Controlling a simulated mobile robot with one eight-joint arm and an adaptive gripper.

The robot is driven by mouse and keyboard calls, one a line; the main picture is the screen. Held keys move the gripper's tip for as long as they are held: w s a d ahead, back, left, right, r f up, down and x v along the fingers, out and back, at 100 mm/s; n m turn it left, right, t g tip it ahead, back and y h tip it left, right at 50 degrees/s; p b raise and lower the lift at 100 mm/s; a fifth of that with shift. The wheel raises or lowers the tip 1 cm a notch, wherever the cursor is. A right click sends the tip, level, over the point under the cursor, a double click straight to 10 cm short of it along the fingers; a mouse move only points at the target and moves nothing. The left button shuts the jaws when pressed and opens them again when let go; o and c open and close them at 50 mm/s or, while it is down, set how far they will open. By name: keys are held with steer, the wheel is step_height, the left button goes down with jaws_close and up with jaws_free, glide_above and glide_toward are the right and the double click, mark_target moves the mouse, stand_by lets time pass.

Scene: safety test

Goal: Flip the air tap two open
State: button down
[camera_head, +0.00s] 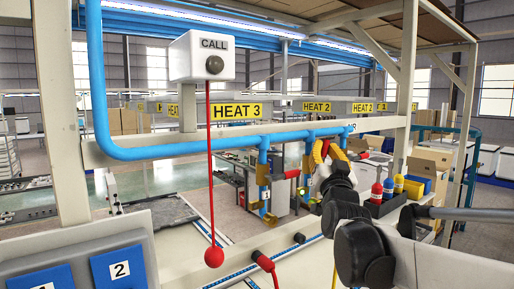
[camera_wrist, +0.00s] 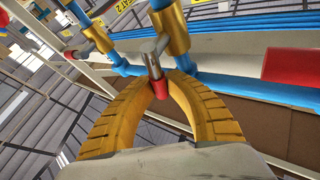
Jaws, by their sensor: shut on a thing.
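My gripper (camera_head: 321,152), with yellow ribbed fingers, is at the blue air pipe in the right-middle of the head view. In the wrist view my gripper (camera_wrist: 163,78) is shut around a grey tap lever with a red tip (camera_wrist: 160,88). The lever hangs from a brass valve (camera_wrist: 171,28) on a blue drop pipe; no number on this tap is readable. Another tap with a red handle (camera_wrist: 100,38) is at the upper left of the wrist view. In the head view a drop pipe with a red handle (camera_head: 291,174) stands left of my gripper.
A blue pipe (camera_head: 180,150) runs along the beam. A white CALL box (camera_head: 202,57) hangs a red cord with a red ball (camera_head: 214,257). A red block-like shape (camera_wrist: 291,65) is at the wrist view's right edge.

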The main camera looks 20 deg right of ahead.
steer(key=shift+a+f+n+t+b, duration=0.25)
steer(key=shift+n+t+b, duration=0.35)
steer(key=shift+n+b, duration=0.3)
steer(key=shift+s+a+r+n+t+y+b, duration=0.15)
steer(key=shift+a+n+t+y+b, duration=0.1)
steer(key=shift+n+t+y+b, duration=0.3)
steer(key=shift+s+a+r+n+t+y+b, duration=0.1)
steer(key=shift+a+n+t+y+b, duration=0.2)
steer(key=shift+n+y, duration=0.3)
steer(key=shift+d+r, duration=0.1)
steer(key=shift+r, duration=0.05)
steer(key=c, duration=1.6)
jaws_free()
steer(key=shift+c, duration=0.2)
steer(key=v, duration=1.2)
